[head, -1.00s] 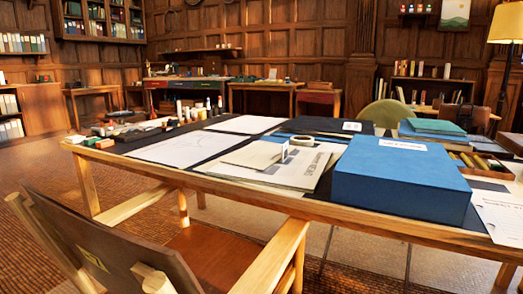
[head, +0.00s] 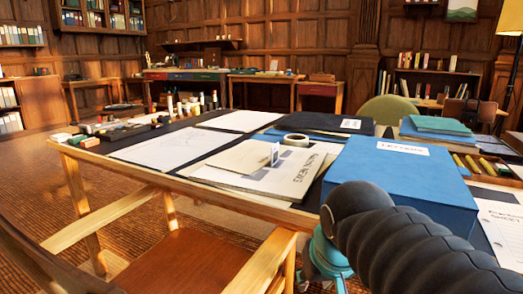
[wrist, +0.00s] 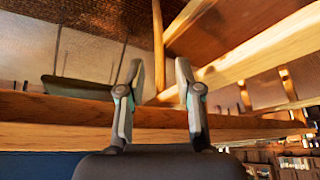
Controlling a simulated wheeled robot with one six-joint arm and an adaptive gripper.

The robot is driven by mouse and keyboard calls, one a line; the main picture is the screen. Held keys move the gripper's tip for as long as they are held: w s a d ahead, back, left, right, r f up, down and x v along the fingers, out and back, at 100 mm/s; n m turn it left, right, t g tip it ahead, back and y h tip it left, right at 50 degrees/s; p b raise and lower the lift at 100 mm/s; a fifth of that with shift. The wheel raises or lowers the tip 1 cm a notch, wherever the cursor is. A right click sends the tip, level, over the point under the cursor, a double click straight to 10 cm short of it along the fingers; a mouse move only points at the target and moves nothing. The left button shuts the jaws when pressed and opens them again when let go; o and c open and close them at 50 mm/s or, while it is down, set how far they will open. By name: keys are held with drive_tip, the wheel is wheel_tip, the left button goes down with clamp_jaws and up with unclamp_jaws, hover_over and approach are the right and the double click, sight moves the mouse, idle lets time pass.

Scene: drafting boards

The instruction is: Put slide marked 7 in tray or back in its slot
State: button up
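In the head view my dark arm crosses the lower right, in front of the blue box, and the fingers cannot be made out clearly.
A large blue box (head: 398,178) stands right of the papers. A roll of tape (head: 296,140) lies behind them. Several bottles (head: 190,106) stand at the table's far left. A wooden chair (head: 190,250) is at the near edge. An open box of pencils (head: 480,162) is at the right.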

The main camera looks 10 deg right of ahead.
drive_tip(key=w+a+r+m+g+h+p, duration=0.15)
drive_tip(key=w+r+p, duration=0.25)
drive_tip(key=w+r, duration=1.35)
drive_tip(key=m+p, duration=0.3)
drive_tip(key=m, duration=0.1)
approach(275, 145)
drive_tip(key=shift+h, duration=0.35)
drive_tip(key=shift+a+b+x, duration=0.15)
drive_tip(key=shift+b+x, duration=0.85)
drive_tip(key=shift+x, duration=1.6)
drive_tip(key=shift+a+b+x, duration=0.15)
drive_tip(key=shift+b+x, duration=0.8)
drive_tip(key=shift+x, duration=1.7)
drive_tip(key=shift+c, duration=0.2)
clamp_jaws()
